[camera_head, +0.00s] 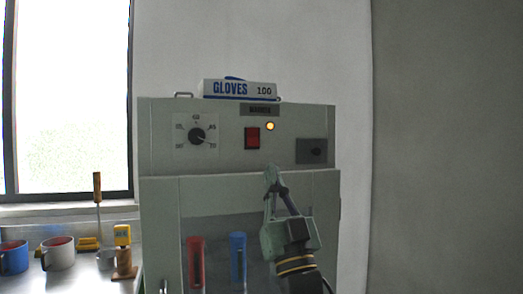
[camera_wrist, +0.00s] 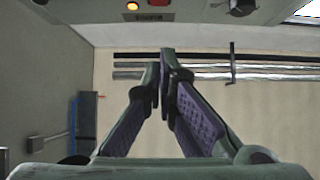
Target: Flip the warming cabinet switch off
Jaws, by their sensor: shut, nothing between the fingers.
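The warming cabinet (camera_head: 160,140) is a grey-green box with a control panel along its top. Its red rocker switch (camera_head: 252,138) sits mid-panel, left of a glowing amber lamp (camera_head: 270,126). In the wrist view the lamp (camera_wrist: 132,6) and part of the red switch (camera_wrist: 158,3) show at the top edge. My gripper (camera_head: 271,172) is shut and empty, with its fingertips below and a little right of the switch. In the wrist view the gripper (camera_wrist: 162,75) has its fingers angled together. I cannot tell whether it touches the cabinet.
A dial (camera_head: 197,135) is on the panel's left and a dark latch plate (camera_head: 315,151) on its right. A glove box (camera_head: 240,89) lies on top. Red (camera_head: 196,262) and blue (camera_head: 238,258) items show at the cabinet's front. Mugs (camera_head: 58,253) and tools stand on the left bench.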

